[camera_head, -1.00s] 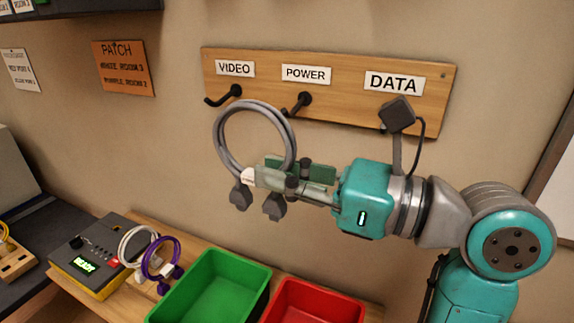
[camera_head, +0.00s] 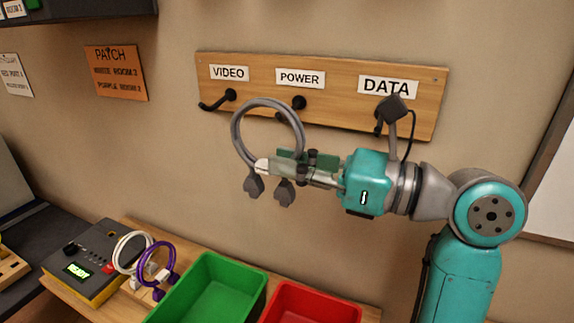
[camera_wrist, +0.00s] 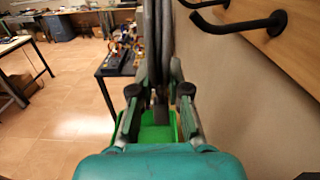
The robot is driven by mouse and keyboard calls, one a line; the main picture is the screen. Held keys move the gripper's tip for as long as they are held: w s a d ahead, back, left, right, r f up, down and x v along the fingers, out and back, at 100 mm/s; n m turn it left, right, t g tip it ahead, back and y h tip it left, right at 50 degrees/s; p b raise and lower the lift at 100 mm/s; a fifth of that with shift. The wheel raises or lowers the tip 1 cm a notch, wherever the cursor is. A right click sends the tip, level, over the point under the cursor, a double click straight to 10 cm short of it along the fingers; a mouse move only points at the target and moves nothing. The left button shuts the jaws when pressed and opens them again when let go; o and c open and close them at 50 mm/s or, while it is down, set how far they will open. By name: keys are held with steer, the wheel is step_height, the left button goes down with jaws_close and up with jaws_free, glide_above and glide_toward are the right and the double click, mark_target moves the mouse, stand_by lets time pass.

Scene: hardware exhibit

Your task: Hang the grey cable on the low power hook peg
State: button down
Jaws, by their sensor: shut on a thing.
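The grey cable (camera_head: 237,140) is a coiled loop with two dark plugs hanging below it. My gripper (camera_head: 285,163) is shut on the lower part of the loop, and the loop stands upright above the fingers. In the wrist view the cable (camera_wrist: 157,45) rises between the fingers (camera_wrist: 158,100). The power peg (camera_head: 299,103) is a black hook under the POWER label (camera_head: 300,78) on the wooden board (camera_head: 350,118). In the head view the loop's upper right edge overlaps the area just below and left of this peg. I cannot tell whether they touch.
Below stand a green bin (camera_head: 186,308), a red bin (camera_head: 312,304), white and purple cables (camera_head: 160,262) and a tester box (camera_head: 92,268). The wall below the board is clear.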

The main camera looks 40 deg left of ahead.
steer(key=shift+w+a+f, duration=0.2)
steer(key=shift+w+f, duration=0.15)
steer(key=shift+w, duration=0.55)
steer(key=shift+w+a+f, duration=0.25)
steer(key=shift+w+f, duration=0.15)
steer(key=shift+w, duration=0.5)
steer(key=shift+w+a+f, duration=0.2)
steer(key=shift+w+f, duration=0.15)
steer(key=shift+w, duration=0.55)
steer(key=c, duration=1.1)
jaws_free()
steer(key=shift+o, duration=0.2)
steer(key=shift+d, duration=0.1)
steer(key=v, duration=1.2)
